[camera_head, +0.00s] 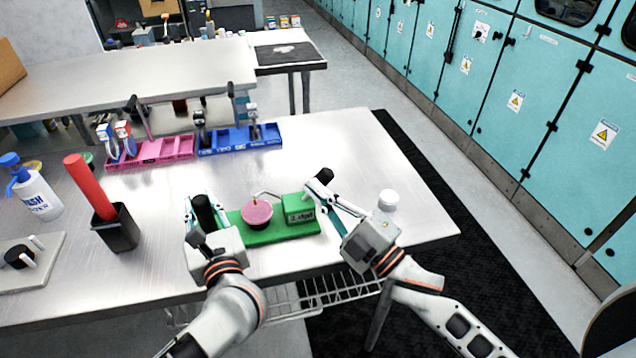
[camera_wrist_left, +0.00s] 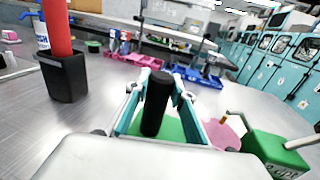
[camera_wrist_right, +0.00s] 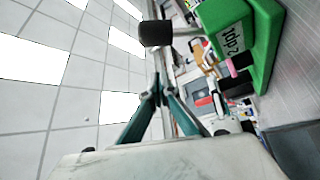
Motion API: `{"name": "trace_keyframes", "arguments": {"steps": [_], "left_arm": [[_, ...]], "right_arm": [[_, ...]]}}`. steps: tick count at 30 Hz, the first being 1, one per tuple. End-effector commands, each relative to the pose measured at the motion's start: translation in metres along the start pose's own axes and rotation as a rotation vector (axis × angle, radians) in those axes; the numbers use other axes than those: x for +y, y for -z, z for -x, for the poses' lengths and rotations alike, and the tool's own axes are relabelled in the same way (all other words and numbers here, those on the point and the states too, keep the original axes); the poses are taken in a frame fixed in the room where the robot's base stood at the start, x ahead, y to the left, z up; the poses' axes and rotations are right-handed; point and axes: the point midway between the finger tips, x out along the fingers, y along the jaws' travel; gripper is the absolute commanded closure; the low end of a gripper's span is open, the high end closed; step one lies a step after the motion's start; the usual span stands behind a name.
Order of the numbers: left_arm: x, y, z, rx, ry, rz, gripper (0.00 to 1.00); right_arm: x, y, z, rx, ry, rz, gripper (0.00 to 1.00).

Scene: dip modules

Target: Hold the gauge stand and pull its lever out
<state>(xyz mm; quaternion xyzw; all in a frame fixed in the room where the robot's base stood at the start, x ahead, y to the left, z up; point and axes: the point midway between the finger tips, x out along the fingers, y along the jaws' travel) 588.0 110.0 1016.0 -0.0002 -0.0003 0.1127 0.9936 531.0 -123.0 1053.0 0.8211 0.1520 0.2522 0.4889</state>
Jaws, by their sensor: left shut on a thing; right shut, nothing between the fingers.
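The green gauge stand (camera_head: 283,234) lies near the table's front edge. It carries a pink round disc (camera_head: 257,212), a thin bent metal rod (camera_head: 268,194) and a raised green block (camera_head: 299,209) with a white label. My left gripper (camera_head: 203,208) is shut on the stand's upright black handle (camera_wrist_left: 155,103), at its left end. A black knob (camera_head: 325,175), apparently the lever's end, shows by the block's far right corner. My right gripper (camera_head: 311,189) is shut and empty beside the block. In the right wrist view the knob (camera_wrist_right: 155,33) is just beyond its closed fingertips (camera_wrist_right: 157,82).
A black holder (camera_head: 116,230) with a red stick stands left of the left gripper, beside a white bottle (camera_head: 38,196). Pink (camera_head: 150,152) and blue (camera_head: 240,140) bins stand behind. A white round item (camera_head: 388,200) is right of the right gripper.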

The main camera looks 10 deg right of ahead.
Motion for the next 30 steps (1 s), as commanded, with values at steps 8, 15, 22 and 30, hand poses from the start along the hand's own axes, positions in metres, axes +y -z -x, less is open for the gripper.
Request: {"name": "trace_keyframes", "arguments": {"steps": [8, 15, 22, 30], "left_arm": [[-0.001, 0.001, 0.001, 0.002, 0.001, 0.000, 1.00], [-0.001, 0.001, 0.001, 0.002, 0.001, 0.000, 1.00], [-0.001, 0.001, 0.001, 0.002, 0.001, 0.000, 1.00], [-0.001, 0.001, 0.001, 0.002, 0.001, 0.000, 0.69]], "right_arm": [[-0.005, 0.002, 0.051, 0.002, -0.001, -0.001, 1.00], [-0.007, 0.002, 0.072, 0.003, -0.003, -0.002, 1.00], [-0.007, 0.003, 0.075, 0.005, -0.005, -0.001, 1.00], [-0.007, 0.003, 0.074, 0.005, -0.005, -0.001, 1.00]]}}
